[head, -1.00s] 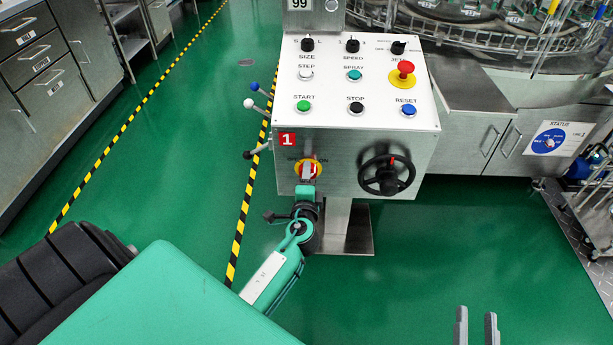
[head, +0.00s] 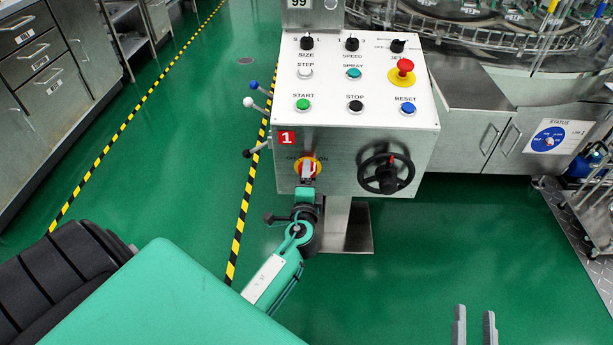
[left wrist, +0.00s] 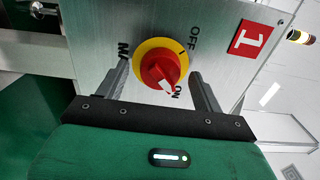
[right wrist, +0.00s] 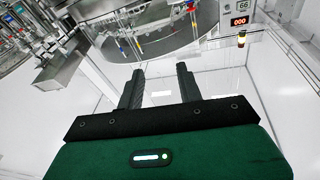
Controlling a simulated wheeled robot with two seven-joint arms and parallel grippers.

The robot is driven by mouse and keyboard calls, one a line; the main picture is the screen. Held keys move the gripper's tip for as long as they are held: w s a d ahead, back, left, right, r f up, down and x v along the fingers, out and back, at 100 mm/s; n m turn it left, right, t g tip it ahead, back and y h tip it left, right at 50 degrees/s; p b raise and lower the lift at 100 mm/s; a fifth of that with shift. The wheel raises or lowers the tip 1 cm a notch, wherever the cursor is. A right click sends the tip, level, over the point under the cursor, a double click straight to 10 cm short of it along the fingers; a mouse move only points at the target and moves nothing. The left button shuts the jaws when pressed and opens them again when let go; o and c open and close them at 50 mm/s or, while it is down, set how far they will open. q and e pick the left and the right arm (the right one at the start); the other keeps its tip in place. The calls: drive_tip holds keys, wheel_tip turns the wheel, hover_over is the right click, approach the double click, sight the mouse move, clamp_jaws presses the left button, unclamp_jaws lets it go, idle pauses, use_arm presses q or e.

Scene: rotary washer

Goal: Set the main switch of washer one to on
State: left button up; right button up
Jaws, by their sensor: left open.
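Washer one's main switch is a red knob on a yellow disc (head: 316,163), low on the panel's front face by the red "1" plate. In the left wrist view the red knob (left wrist: 160,68) shows large, its white pointer aimed at the ON mark, away from OFF. My left gripper (head: 307,179) is in front of the switch. In the left wrist view its fingers (left wrist: 161,88) stand apart on both sides of the knob, with gaps visible, not clamped on it. My right gripper (head: 474,327) is open and empty, low at the right; its spread fingers also show in the right wrist view (right wrist: 158,88).
The panel box (head: 375,95) carries several buttons and knobs, including a red emergency stop (head: 404,68). A black handwheel (head: 386,174) is right of the switch; small levers (head: 256,102) stick out at the left. The green floor right of the pedestal is clear.

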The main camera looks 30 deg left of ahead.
use_arm(q)
drive_tip(key=v, duration=1.3)
use_arm(e)
drive_tip(key=shift+w+d+r+t, duration=0.1)
drive_tip(key=shift+d+r+t, duration=0.1)
drive_tip(key=shift+r+t, duration=0.25)
drive_tip(key=shift+w+d+r+t, duration=0.15)
drive_tip(key=shift+r+t, duration=0.1)
drive_tip(key=shift+r, duration=0.35)
use_arm(q)
drive_tip(key=shift+w, duration=0.15)
use_arm(e)
drive_tip(key=shift+s+a, duration=0.1)
